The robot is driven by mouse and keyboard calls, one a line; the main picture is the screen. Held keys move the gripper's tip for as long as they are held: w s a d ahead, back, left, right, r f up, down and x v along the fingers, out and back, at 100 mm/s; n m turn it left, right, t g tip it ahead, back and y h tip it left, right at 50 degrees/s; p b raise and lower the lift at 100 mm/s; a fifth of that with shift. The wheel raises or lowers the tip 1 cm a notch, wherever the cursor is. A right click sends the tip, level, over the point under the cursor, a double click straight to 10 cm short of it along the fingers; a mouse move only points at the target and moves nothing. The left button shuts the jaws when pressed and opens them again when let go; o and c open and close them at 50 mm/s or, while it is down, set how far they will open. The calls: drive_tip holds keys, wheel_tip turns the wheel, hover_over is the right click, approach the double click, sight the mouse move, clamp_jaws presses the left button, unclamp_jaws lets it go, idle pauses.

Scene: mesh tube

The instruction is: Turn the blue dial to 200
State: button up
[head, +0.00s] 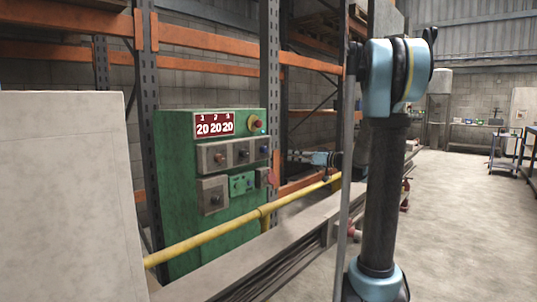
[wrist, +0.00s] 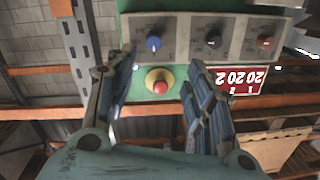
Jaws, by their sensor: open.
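The blue dial (head: 263,149) is the rightmost of three knobs on a grey strip of the green control panel (head: 175,180). The blue dial also shows upside down in the wrist view (wrist: 153,43), ahead of my fingertips. My gripper (wrist: 158,68) is open and empty, with its two fingers apart. In the head view my gripper (head: 291,156) is just right of the panel, near the blue dial and apart from it. The red display (head: 214,124) above the knobs reads 20 under each of 1, 2 and 3.
A red button on a yellow base (wrist: 159,81) shows between my fingers, beside the blue dial. A black knob (wrist: 213,40) and an orange-brown knob (wrist: 265,43) share the strip. A yellow pipe (head: 215,234) runs in front of the panel. Orange-beamed racks (head: 205,39) stand behind.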

drive_tip(key=w, duration=0.1)
approach(266, 150)
drive_tip(key=shift+t, duration=0.3)
drive_tip(key=x, duration=0.9)
drive_tip(key=shift+f, duration=0.15)
drive_tip(key=c, duration=1.1)
